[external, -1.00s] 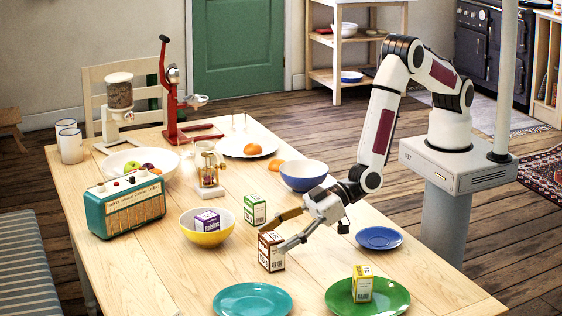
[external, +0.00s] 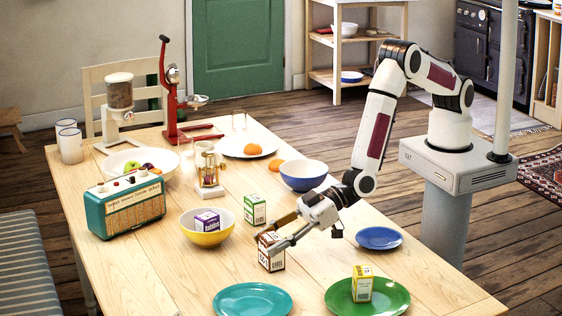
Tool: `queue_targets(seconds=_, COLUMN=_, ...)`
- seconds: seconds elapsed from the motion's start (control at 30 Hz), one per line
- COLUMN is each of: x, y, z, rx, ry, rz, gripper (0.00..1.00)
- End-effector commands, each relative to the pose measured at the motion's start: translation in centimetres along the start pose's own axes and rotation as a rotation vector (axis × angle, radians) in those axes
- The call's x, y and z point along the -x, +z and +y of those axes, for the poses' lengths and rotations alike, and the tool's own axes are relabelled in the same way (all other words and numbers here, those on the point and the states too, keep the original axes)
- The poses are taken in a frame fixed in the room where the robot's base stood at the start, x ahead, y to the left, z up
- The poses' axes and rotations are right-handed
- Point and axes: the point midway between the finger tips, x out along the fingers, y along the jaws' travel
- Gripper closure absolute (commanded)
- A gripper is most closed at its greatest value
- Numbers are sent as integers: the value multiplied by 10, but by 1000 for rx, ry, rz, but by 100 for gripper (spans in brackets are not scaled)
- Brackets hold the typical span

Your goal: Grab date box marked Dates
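A brown and white box (external: 271,258) stands upright on the table. Its print is too small to read, so I cannot confirm that it says Dates. My gripper (external: 270,241) is low at this box, reaching in from the right. One finger is at the box's far side and the other crosses in front of its upper part. I cannot tell whether the fingers press on it. Other small boxes are a green and white one (external: 255,211) behind it, a purple one (external: 207,222) in the yellow bowl (external: 197,238), and a yellow one (external: 362,288) on the green plate (external: 393,300).
A teal plate (external: 252,300) lies in front and a blue plate (external: 379,238) to the right. A blue bowl (external: 304,175) and a glass press (external: 209,172) stand behind. A teal radio (external: 125,207) is at the left. The table's front left is clear.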

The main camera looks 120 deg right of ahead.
Motion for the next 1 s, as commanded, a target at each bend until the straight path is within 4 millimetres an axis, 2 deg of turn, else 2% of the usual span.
queue_targets(seconds=0.37, x=0, y=-1, z=0, rx=0, ry=0, rz=1, gripper=82)
queue_targets(seconds=0.57, x=3, y=-8, z=0, rx=-1, ry=-1, rz=3, gripper=82)
queue_targets(seconds=0.77, x=10, y=-25, z=0, rx=0, ry=-1, rz=5, gripper=82)
queue_targets(seconds=1.0, x=21, y=-54, z=0, rx=-1, ry=-1, rz=6, gripper=82)
